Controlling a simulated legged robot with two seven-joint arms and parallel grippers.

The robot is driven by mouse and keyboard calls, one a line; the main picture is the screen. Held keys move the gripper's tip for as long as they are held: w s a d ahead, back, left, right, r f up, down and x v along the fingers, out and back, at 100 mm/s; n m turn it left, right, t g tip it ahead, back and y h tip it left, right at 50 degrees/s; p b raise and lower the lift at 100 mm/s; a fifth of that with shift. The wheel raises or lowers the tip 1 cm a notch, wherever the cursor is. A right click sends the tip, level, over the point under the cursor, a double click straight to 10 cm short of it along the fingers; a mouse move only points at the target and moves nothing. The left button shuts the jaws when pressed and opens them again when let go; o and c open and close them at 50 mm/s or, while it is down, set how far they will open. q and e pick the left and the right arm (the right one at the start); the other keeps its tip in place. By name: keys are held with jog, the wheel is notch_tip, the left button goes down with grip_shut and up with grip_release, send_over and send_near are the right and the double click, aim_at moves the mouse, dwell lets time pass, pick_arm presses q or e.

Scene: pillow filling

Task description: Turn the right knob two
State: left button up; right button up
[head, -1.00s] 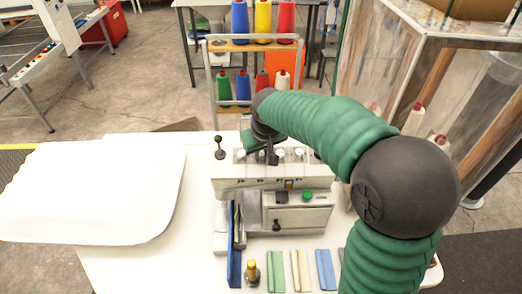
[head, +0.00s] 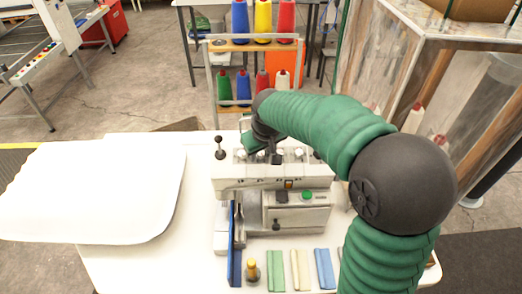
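The grey sewing machine (head: 275,185) stands on the white table. A row of small pale knobs (head: 299,153) runs along its top. My green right arm comes in from the right and bends over the machine. Its dark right gripper (head: 273,156) points down at the knob row, near the middle knobs. The fingers are small and partly hidden, so I cannot tell whether they touch a knob or are open or shut. A black ball-topped lever (head: 219,148) stands at the machine's left end. My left gripper is not in view.
A white pillow (head: 95,190) covers the table's left side. A rack of thread cones (head: 252,60) stands behind. A glass-panelled cabinet (head: 450,90) is at the right.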

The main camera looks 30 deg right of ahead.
jog(key=shift+r, duration=0.1)
jog(key=b+v, duration=0.1)
jog(key=v, duration=1.5)
jog(key=shift+r, duration=0.3)
jog(key=shift+s, duration=0.15)
